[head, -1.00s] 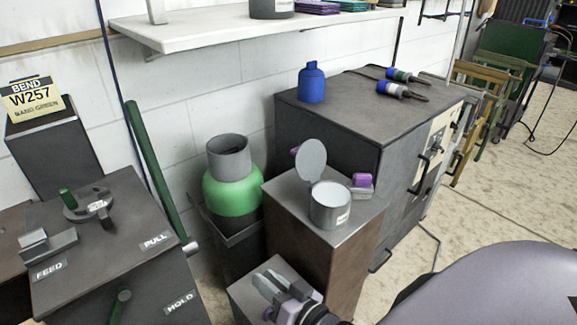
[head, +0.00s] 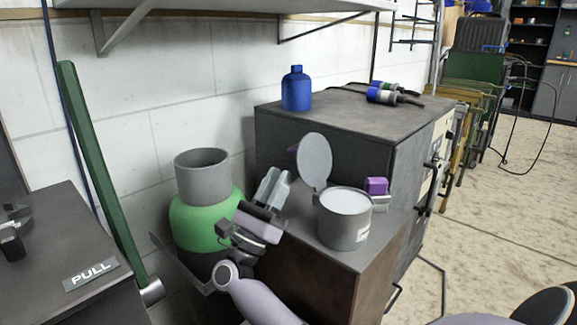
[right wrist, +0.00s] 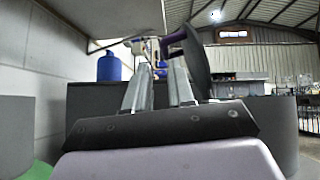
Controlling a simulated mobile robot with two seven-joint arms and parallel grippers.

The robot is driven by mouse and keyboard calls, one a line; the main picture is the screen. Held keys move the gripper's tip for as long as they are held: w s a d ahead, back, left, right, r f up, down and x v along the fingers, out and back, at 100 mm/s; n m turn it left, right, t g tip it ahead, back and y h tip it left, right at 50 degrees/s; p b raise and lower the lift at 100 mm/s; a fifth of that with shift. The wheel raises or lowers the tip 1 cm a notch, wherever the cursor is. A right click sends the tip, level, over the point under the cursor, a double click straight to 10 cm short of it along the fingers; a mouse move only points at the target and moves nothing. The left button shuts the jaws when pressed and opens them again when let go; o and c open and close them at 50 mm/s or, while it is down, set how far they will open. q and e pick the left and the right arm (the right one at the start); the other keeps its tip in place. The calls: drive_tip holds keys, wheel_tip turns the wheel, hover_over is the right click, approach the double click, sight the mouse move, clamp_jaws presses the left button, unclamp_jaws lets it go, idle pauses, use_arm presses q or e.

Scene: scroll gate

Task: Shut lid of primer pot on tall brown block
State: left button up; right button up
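The primer pot (head: 344,228) is a grey can with a pale filling on top of the tall brown block (head: 310,280). Its round grey lid (head: 315,160) stands up, open, on the pot's left far side. A purple tab (head: 292,149) shows behind the lid; in the right wrist view the tab (right wrist: 173,38) sticks out from the lid (right wrist: 195,62), seen nearly edge-on. My right gripper (head: 274,184) is left of the pot, fingers pointing up toward the lid. In the right wrist view its fingers (right wrist: 158,72) are apart with nothing held. My left gripper is out of view.
A green container with a grey neck (head: 203,178) stands close left of my right gripper. A dark cabinet (head: 325,135) with a blue bottle (head: 297,90) stands behind the block. A purple-topped piece (head: 376,186) is at the pot's right. A shelf (head: 230,4) hangs above.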

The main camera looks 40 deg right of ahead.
sight(308, 162)
drive_tip(key=shift+s+d+g, duration=0.3)
drive_tip(key=shift+s+d, duration=0.05)
drive_tip(key=x, duration=0.6)
drive_tip(key=shift+d+r+p, duration=0.2)
drive_tip(key=shift+r+p, duration=0.05)
drive_tip(key=shift+p, duration=0.1)
drive_tip(key=shift+w, duration=0.1)
clamp_jaws()
